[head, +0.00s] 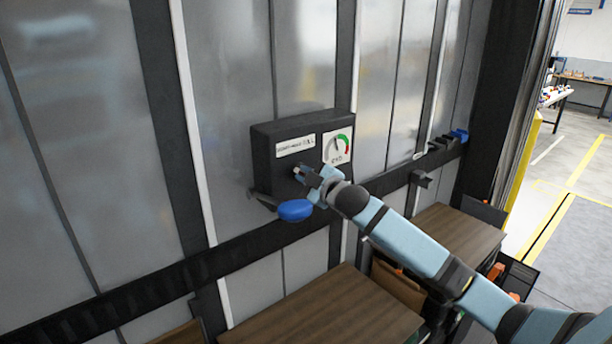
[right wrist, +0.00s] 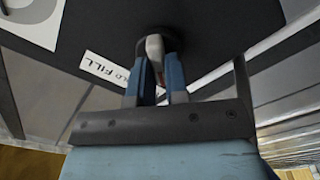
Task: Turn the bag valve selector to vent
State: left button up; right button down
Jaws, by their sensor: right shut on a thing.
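The black valve box (head: 263,158) is mounted on the grey wall panel. Its face carries a white label strip (head: 296,146) and a round gauge (head: 337,146) with green and red on its scale. My right gripper (head: 303,174) is at the face below the label. In the right wrist view its two blue fingers are shut on the grey selector handle (right wrist: 154,47), which has a red mark. A label ending in "FILL" (right wrist: 112,72) shows left of the fingers. I cannot tell which position the selector points to. My left gripper is not in view.
A blue-ended part (head: 294,210) sticks out under the box, close to my right gripper. A dark rail runs along the wall. Brown wooden-topped surfaces (head: 325,312) stand below. Open floor with yellow lines (head: 575,190) lies at the right.

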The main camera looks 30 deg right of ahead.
jog(key=c, duration=1.1)
grip_release()
jog(key=shift+s+d+b, duration=0.2)
jog(key=shift+s+b, duration=0.4)
jog(key=shift+s, duration=1.7)
jog(key=shift+s+d+b, duration=0.15)
jog(key=shift+s+b, duration=0.45)
jog(key=shift+s, duration=1.7)
jog(key=shift+s+d+b, duration=0.2)
jog(key=shift+s+b, duration=0.4)
jog(key=shift+s, duration=1.7)
